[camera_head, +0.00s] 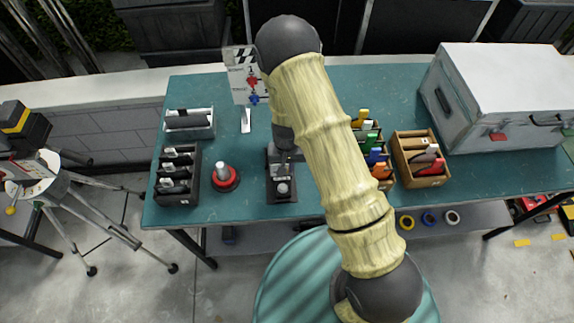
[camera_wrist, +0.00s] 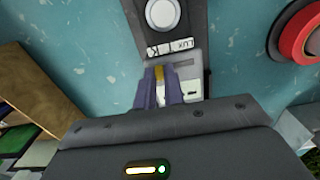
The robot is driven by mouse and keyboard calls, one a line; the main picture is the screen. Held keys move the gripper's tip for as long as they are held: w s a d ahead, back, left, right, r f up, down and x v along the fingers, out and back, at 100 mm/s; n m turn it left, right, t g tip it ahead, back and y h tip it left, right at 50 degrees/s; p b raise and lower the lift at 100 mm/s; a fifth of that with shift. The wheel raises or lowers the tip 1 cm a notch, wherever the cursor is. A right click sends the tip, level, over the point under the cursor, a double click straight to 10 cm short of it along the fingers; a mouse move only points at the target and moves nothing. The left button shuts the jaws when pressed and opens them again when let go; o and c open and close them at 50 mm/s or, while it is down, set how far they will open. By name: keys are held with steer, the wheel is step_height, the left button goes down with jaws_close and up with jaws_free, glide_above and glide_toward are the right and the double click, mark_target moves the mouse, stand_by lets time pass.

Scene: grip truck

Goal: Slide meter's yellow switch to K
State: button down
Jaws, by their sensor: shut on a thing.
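The meter (camera_head: 282,188) is a dark upright-looking box on the teal table, left of my arm in the head view. In the wrist view the meter (camera_wrist: 190,60) shows a white round dome, a pale panel, and white labels reading K (camera_wrist: 153,50) and LUX (camera_wrist: 183,44). My gripper (camera_wrist: 161,76) is shut on the small yellow switch (camera_wrist: 159,72), with one dark finger on each side of it. The switch is on the K side of the panel, level with that label. Its lower part is hidden between the fingers.
A red and black round device (camera_head: 225,178) stands just left of the meter. A black divided holder (camera_head: 177,176) is farther left. A wooden box (camera_head: 420,158) and a large silver case (camera_head: 500,95) are to the right. A clapperboard sign (camera_head: 242,80) stands behind.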

steer(key=c, duration=1.5)
jaws_free()
steer(key=shift+d, duration=0.1)
steer(key=shift+r, duration=0.1)
step_height(320, 180, up, 17)
steer(key=shift+r+b, duration=0.15)
steer(key=shift+b, duration=0.95)
steer(key=s+d+r+t, duration=0.1)
steer(key=s+d+r, duration=0.1)
steer(key=s+d, duration=0.2)
steer(key=s+d+r, duration=0.3)
steer(key=s+d, duration=0.1)
steer(key=s+d+r+t, duration=0.1)
steer(key=s+d+r, duration=0.1)
steer(key=s+d, duration=0.2)
steer(key=shift+d+r+t, duration=0.3)
steer(key=shift+d, duration=0.3)
